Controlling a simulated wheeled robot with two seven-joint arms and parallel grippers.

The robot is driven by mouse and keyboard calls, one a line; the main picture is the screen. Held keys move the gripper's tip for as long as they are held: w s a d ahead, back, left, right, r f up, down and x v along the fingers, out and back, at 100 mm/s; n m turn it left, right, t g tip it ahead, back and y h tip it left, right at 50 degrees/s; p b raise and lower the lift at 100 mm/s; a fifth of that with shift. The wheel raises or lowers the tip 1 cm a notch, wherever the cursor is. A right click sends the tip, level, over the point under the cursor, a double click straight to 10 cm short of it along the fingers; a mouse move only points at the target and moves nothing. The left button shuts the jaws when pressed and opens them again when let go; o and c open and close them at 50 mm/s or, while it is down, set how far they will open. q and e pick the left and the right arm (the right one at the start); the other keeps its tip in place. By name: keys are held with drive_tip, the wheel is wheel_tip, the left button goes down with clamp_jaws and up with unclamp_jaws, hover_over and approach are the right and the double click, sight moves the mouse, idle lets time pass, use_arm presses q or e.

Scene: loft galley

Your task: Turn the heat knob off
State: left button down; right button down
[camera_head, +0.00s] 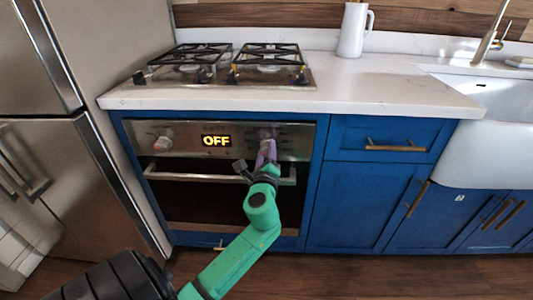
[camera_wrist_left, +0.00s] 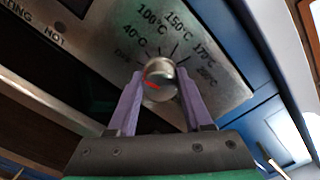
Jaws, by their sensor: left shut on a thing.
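The heat knob (camera_wrist_left: 160,70) is a round metal knob with a red mark on its lower left face, on the oven's steel panel (camera_head: 226,141). Printed temperatures from 40°C upward fan around it in the left wrist view. My left gripper (camera_wrist_left: 160,78) has its two purple fingers on either side of the knob and is shut on it. In the head view, my left gripper (camera_head: 266,150) reaches the right part of the panel and partly hides the knob. The panel's display (camera_head: 216,141) reads OFF in yellow. My right gripper is not in view.
A second knob (camera_head: 163,144) is at the panel's left. The oven handle (camera_head: 200,177) runs just below the panel. A gas hob (camera_head: 240,63) and a white jug (camera_head: 354,30) stand on the counter (camera_head: 385,90). A steel fridge (camera_head: 90,180) is at left.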

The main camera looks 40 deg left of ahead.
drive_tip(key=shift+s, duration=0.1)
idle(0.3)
use_arm(q)
drive_tip(key=shift+c, duration=1.6)
unclamp_jaws()
drive_tip(key=v, duration=1.4)
drive_tip(key=shift+s+d+b, duration=0.25)
drive_tip(key=shift+b, duration=0.15)
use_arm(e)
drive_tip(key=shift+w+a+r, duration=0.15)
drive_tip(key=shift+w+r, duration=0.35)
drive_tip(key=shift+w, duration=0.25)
use_arm(q)
drive_tip(key=shift+f, duration=0.1)
